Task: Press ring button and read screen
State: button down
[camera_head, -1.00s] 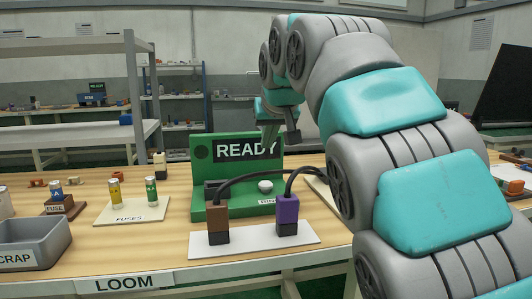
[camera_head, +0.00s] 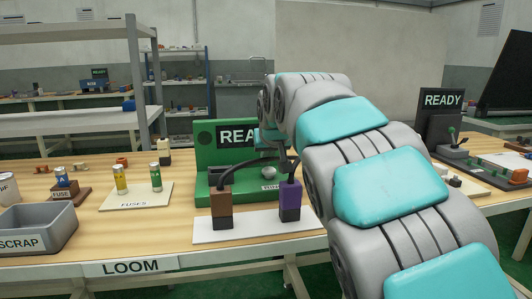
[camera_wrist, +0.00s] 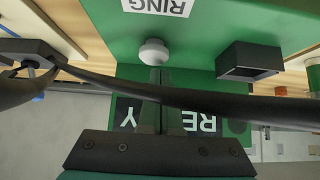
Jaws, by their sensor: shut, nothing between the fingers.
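The green test station (camera_head: 205,155) stands on the table, its screen (camera_head: 232,136) reading READY, with the end hidden by my arm. In the wrist view the screen (camera_wrist: 129,113) appears upside down. The white round button (camera_head: 268,171) sits on the station's base. It also shows in the wrist view (camera_wrist: 153,50), beside an upside-down RING label (camera_wrist: 157,6). My gripper (camera_wrist: 155,76) is shut and empty, its fingertips right by the button. I cannot tell whether they touch it. In the head view my arm largely hides my gripper.
Brown (camera_head: 221,201) and purple (camera_head: 290,198) plugs with black cables stand on a white board (camera_head: 250,228) before the station. A cable crosses the wrist view close to my fingers. A black socket (camera_wrist: 248,62) sits beside the button. A grey SCRAP bin (camera_head: 45,232) and fuse board (camera_head: 138,197) are left.

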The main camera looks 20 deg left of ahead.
aim_at(267, 172)
dwell(0.3)
notch_tip(267, 172, down, 3)
jog(key=shift+r+b, duration=0.2)
jog(key=shift+b, duration=0.6)
jog(key=shift+s, duration=0.1)
jog(key=shift+d+f, duration=0.15)
jog(key=shift+f, duration=0.3)
jog(key=r, duration=0.2)
jog(key=r+p, duration=0.1)
jog(key=r, duration=0.3)
jog(key=shift+s+d+r, duration=0.1)
jog(key=shift+s+r, duration=0.1)
jog(key=shift+s, duration=0.15)
jog(key=v, duration=0.9)
jog(key=shift+r, duration=0.3)
jog(key=shift+d, duration=0.1)
